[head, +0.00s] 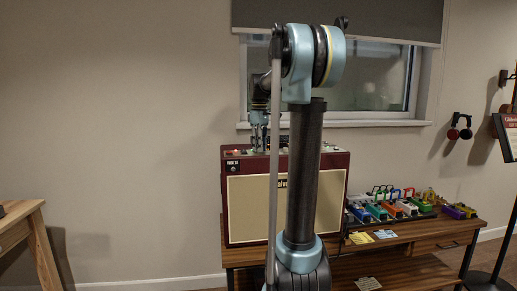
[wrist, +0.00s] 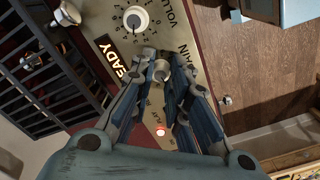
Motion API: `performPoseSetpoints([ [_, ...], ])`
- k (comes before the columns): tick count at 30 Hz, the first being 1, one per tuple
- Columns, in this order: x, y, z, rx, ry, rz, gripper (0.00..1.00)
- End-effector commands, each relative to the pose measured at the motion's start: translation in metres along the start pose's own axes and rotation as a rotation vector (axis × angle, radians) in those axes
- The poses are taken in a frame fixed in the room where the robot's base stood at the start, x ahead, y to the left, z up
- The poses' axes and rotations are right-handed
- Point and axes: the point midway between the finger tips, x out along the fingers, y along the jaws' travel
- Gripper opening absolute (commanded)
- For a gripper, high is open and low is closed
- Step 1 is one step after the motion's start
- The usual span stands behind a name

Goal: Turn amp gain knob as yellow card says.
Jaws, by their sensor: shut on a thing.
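The dark red amp (head: 333,170) with a cream front stands on a wooden bench. In the wrist view, its top panel (wrist: 104,18) carries printed words including "READY" and what reads as "GAIN". My gripper (head: 259,148) points down at the left part of the amp top. In the wrist view my gripper (wrist: 163,68) is shut on the pale gain knob (wrist: 160,69), with a finger on each side. The fingers partly hide the knob and its scale, so its setting is not readable. The yellow card (head: 361,239) lies on the bench right of the amp; its writing is too small to read.
Another numbered knob (wrist: 136,19) sits close to the fingers, and a red light (wrist: 160,131) glows below them. A blue card (head: 385,234) lies beside the yellow one. Several coloured pedals (head: 395,210) stand at the right. A window (head: 370,90) is behind the amp.

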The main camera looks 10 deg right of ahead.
Motion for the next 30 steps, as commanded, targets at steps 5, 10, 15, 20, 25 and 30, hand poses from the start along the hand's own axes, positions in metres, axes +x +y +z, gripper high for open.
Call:
performPoseSetpoints([
  [5,-0.0009,0.002,-0.0009,-0.142,0.002,0.004,0.0],
  [10,-0.001,0.0021,-0.001,-0.252,0.002,0.005,0.0],
  [15,-0.001,0.0022,-0.0012,-0.325,0.002,0.005,0.0],
  [20,-0.001,0.0023,-0.0013,-0.364,0.002,0.005,0.0],
  [25,-0.001,0.0024,-0.0015,-0.379,0.002,0.006,0.0],
  [30,-0.0011,0.0025,-0.0017,-0.381,0.002,0.006,0.0],
])
